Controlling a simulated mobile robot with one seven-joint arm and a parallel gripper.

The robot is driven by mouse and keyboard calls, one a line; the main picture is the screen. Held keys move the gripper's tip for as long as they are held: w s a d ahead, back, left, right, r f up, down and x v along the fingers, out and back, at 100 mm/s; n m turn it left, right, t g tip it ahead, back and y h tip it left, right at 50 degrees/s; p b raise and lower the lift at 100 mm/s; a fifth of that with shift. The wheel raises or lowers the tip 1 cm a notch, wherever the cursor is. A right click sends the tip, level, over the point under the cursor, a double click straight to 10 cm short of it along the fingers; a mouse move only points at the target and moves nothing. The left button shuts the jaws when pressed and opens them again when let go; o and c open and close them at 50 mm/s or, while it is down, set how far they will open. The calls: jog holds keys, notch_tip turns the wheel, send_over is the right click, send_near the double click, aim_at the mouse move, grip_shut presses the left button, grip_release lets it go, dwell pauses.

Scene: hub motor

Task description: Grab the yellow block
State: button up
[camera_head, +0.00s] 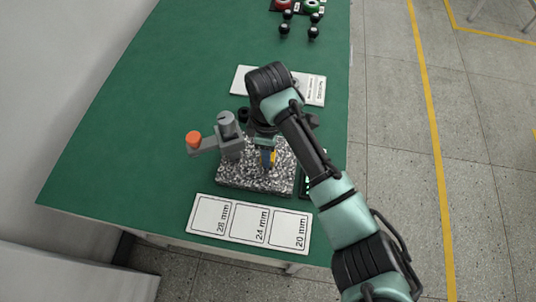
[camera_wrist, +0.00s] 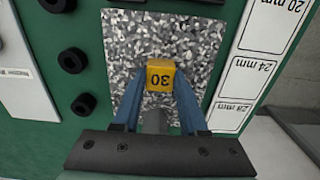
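The yellow block (camera_wrist: 160,76), marked 30, sits between the blue fingertips of my gripper (camera_wrist: 160,85) in the wrist view. Both fingers appear to touch its sides, so my gripper looks shut on it.
A grey stand (camera_head: 228,126) with an orange knob (camera_head: 193,139) rises close left of my gripper. A white card (camera_head: 249,222) marked 28, 24 and 20 mm lies in front of the plate. Black knobs (camera_head: 313,32) stand far back. The green table (camera_head: 120,150) is clear at left.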

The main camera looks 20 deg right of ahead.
grip_shut()
